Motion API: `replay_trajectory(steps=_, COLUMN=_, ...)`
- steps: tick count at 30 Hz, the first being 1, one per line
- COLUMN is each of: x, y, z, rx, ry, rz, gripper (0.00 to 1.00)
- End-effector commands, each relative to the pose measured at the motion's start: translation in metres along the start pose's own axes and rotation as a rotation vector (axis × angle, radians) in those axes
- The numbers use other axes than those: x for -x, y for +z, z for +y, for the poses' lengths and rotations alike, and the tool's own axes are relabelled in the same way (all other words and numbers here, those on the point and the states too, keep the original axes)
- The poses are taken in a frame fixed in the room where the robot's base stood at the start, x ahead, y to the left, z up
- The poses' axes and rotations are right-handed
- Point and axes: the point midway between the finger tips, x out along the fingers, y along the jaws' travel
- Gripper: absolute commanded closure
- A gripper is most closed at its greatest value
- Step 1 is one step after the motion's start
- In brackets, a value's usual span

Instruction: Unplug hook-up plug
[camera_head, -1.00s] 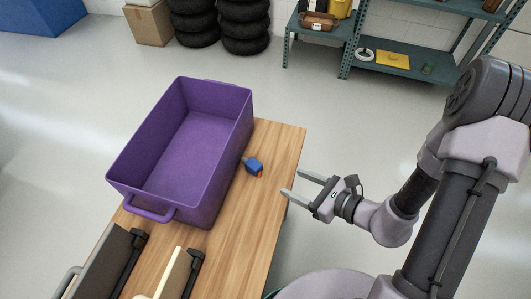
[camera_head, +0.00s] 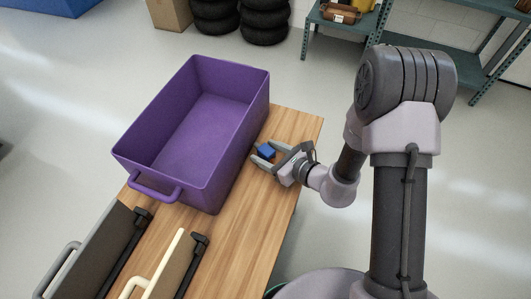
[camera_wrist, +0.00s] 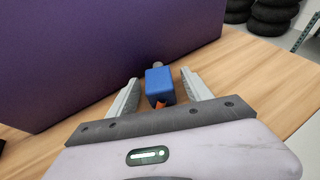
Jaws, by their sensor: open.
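The hook-up plug is a small blue body (camera_head: 266,151) on the wooden table, close to the right side of the purple bin. In the wrist view the blue plug (camera_wrist: 159,85) has an orange part at its near end and a grey round end toward the bin wall. My gripper (camera_head: 262,157) is open, with its fingers on either side of the plug. In the wrist view the gripper (camera_wrist: 158,84) shows a gap between each finger and the plug. Whether the grey end is joined to anything cannot be told.
The purple bin (camera_head: 250,120) stands on the wooden table (camera_head: 245,230), its wall just beyond the fingertips. Two upright panels with black fittings, one dark (camera_head: 95,250) and one cream (camera_head: 165,272), are at the near end. Tyres (camera_head: 265,20) and shelving (camera_head: 375,50) stand behind.

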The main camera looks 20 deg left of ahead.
Motion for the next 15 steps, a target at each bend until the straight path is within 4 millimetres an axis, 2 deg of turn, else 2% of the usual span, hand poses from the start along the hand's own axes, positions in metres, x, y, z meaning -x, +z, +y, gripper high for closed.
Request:
replay_trajectory(steps=3, x=0.0007, y=0.0006, z=-0.0002, rx=0.000, ry=0.000, rz=0.000, gripper=0.42)
replay_trajectory(steps=5, x=0.0008, y=0.0007, z=-0.0002, rx=0.000, ry=0.000, rz=0.000, gripper=0.52)
replay_trajectory(steps=12, x=0.0010, y=0.0006, z=-0.0002, rx=0.000, ry=0.000, rz=0.000, gripper=0.99)
replay_trajectory(steps=15, x=0.0010, y=0.0007, z=-0.0002, rx=0.001, ry=0.000, rz=-0.001, gripper=1.00)
